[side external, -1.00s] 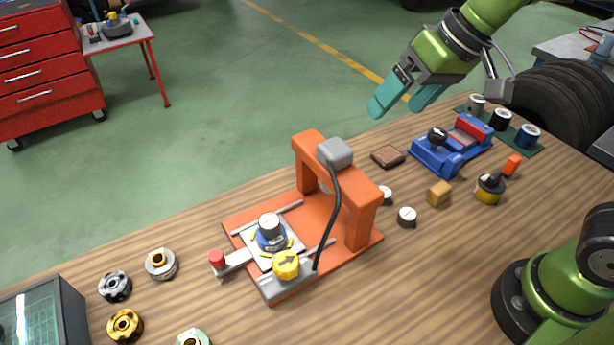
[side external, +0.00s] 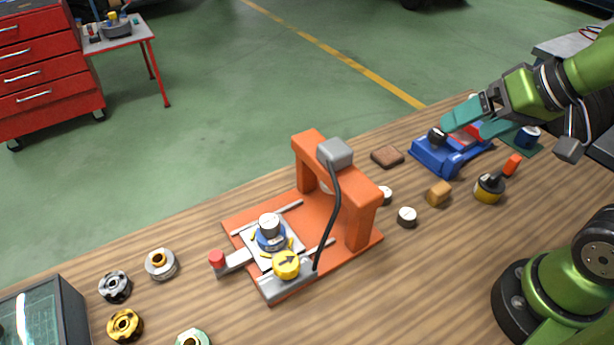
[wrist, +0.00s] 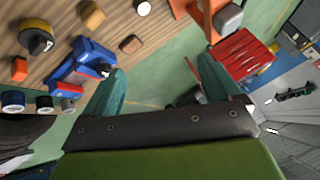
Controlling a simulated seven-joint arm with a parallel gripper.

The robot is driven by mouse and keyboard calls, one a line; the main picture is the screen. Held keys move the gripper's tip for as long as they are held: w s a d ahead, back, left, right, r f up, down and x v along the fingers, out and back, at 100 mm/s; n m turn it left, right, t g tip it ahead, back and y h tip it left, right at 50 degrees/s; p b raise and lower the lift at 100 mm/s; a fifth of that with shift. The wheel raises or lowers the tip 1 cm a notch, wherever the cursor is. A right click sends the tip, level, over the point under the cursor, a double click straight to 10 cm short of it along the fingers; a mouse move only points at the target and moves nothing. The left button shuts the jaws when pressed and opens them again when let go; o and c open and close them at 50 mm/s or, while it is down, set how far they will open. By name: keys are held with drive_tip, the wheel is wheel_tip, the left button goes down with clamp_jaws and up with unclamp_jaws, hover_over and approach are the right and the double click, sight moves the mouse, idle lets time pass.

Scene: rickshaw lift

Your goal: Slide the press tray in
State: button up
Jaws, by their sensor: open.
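The orange press (side external: 362,222) stands mid-table, its arch over an orange base with two rails. The grey press tray (side external: 290,242) sits at the front left part of the base, outside the arch, carrying a blue and white cylindrical part (side external: 270,232). A grey handle with a red knob (side external: 217,259) sticks out to the tray's left. My gripper (side external: 462,122) is open and empty, over the blue device (side external: 436,158) at the right, away from the tray. The wrist view shows its teal fingers (wrist: 160,95) apart.
Several ring parts (side external: 161,264) lie left of the press, beside a dark-framed screen box (side external: 62,310). Right of the press are white-topped pucks (side external: 407,217), a tan block (side external: 439,193), a brown block (side external: 387,157) and a yellow-black pot (side external: 489,189). The table's front middle is clear.

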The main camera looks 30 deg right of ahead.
drive_tip(key=shift+c, duration=0.3)
drive_tip(key=shift+w+a+r, duration=0.1)
drive_tip(key=shift+c, duration=1.2)
drive_tip(key=w+a+n, duration=0.1)
drive_tip(key=w+a+r+n+g, duration=0.1)
drive_tip(key=w+a+n, duration=0.1)
drive_tip(key=w+a+r+n, duration=0.1)
drive_tip(key=w+n, duration=0.1)
drive_tip(key=shift+a+r+g+y, duration=0.25)
drive_tip(key=shift+g+y, duration=0.05)
drive_tip(key=c, duration=0.4)
drive_tip(key=n+g+y, duration=0.2)
drive_tip(key=n+g, duration=0.5)
drive_tip(key=n, duration=1.3)
hover_over(216, 255)
drive_tip(key=w+d, duration=0.2)
drive_tip(key=d, duration=0.5)
wheel_tip(216, 255, down, 7)
drive_tip(key=x, duration=1.6)
drive_tip(key=shift+a+f, duration=0.1)
drive_tip(key=shift+f, duration=0.2)
clamp_jaws()
